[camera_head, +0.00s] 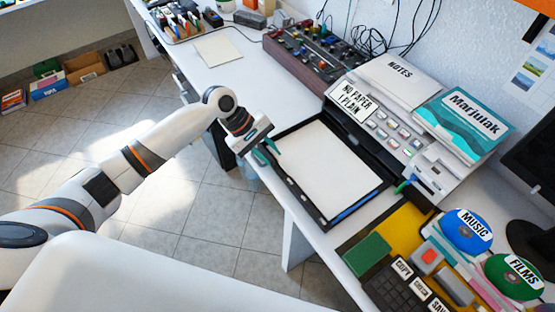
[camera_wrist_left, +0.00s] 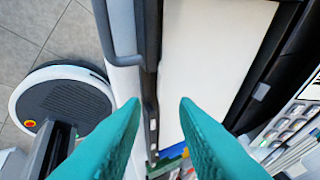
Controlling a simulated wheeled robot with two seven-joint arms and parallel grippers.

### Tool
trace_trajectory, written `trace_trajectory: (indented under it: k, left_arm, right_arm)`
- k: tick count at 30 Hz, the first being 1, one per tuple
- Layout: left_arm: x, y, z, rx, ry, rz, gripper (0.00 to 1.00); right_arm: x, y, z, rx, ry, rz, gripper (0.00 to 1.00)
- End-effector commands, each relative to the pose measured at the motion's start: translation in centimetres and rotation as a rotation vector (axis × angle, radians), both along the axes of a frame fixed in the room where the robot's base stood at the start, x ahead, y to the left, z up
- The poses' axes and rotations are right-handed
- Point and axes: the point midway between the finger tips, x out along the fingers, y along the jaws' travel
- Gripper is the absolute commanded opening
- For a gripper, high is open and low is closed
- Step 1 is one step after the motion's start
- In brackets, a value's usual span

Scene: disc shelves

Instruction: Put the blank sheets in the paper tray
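The paper tray (camera_head: 304,203) is a black tray pulled out at the front of the printer (camera_head: 404,118). White blank sheets (camera_head: 328,168) lie in it, with a blue strip along their near right edge. My left gripper (camera_head: 270,152) is at the tray's left front corner. In the left wrist view its two teal fingers (camera_wrist_left: 159,104) are apart with nothing between them. The tray's dark rim (camera_wrist_left: 151,60) runs beyond the gap, and the white sheets (camera_wrist_left: 210,50) lie to its right. I cannot tell whether the fingers touch the tray. My right gripper is out of view.
The printer's sign reads "NO PAPER ! PLAIN". A cream sheet (camera_head: 218,50) lies on the desk at the back left. A control box with knobs (camera_head: 318,50) stands behind the tray. A keypad (camera_head: 398,288) and labelled discs (camera_head: 467,231) are at the front right.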

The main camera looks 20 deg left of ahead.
Motion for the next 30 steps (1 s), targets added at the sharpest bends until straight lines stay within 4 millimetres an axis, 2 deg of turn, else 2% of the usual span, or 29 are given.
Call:
trace_trajectory:
  k: [1,6,12,30]
  left_arm:
    - [0.0,0.7,1.2,0.002,-0.005,0.001,0.27]
    - [-0.2,2.5,4.1,-0.001,-0.007,0.000,0.27]
    - [-0.4,3.8,6.2,-0.004,-0.005,0.000,0.27]
    - [-0.4,4.0,6.6,-0.004,-0.007,-0.002,0.27]
  right_arm:
    - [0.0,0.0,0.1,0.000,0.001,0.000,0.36]
    - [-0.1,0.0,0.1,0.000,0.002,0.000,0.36]
    - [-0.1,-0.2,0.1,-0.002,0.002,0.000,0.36]
    - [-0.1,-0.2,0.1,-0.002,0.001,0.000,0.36]
